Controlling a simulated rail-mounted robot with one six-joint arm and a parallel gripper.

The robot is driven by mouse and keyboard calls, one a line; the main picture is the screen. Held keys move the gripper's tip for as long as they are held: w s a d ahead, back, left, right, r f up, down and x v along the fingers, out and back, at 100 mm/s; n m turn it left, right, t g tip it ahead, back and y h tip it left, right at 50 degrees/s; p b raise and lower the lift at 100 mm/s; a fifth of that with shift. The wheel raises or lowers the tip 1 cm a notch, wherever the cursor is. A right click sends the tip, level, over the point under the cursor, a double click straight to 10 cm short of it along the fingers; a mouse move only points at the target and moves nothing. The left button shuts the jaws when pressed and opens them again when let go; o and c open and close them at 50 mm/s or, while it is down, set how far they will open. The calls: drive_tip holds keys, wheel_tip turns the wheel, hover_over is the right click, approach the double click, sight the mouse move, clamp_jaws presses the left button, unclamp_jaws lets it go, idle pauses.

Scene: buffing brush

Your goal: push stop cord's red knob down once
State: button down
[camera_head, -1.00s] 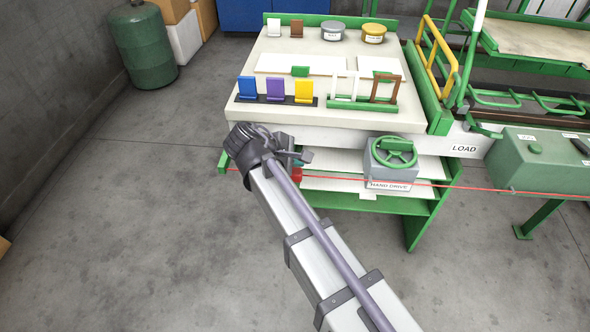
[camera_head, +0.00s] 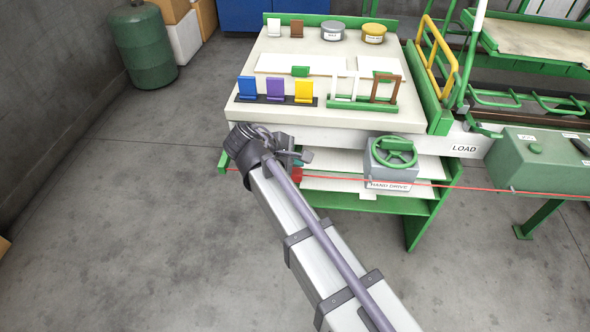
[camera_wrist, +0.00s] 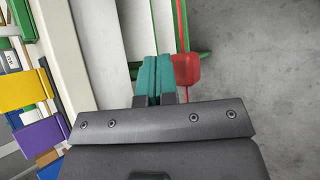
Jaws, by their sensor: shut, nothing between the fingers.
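The red knob (camera_wrist: 186,70) hangs on the thin red stop cord (camera_wrist: 183,30) in the wrist view. My gripper (camera_wrist: 153,62) has two teal fingers shut together with nothing between them. The fingers are just left of the knob in that view; I cannot tell whether they touch it. In the head view the knob (camera_head: 297,175) shows as a small red patch beside my wrist, partly hidden by it. The cord (camera_head: 430,185) runs right from there, in front of the table and the hand drive.
The table (camera_head: 330,116) with coloured tiles and frames stands behind my gripper. The hand drive box (camera_head: 390,165) with its green wheel is to the right, and a green machine box (camera_head: 540,160) is farther right.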

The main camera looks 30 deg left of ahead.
sight(295, 172)
drive_tip(key=shift+f+b, duration=0.35)
drive_tip(key=shift+f, duration=0.05)
drive_tip(key=shift+f+b, duration=2.15)
idle(1.5)
drive_tip(key=shift+r, duration=0.15)
drive_tip(key=shift+r+p, duration=2.4)
drive_tip(key=shift+p, duration=0.15)
wheel_tip(295, 172, up, 5)
drive_tip(key=p, duration=0.5)
drive_tip(key=shift+r, duration=0.15)
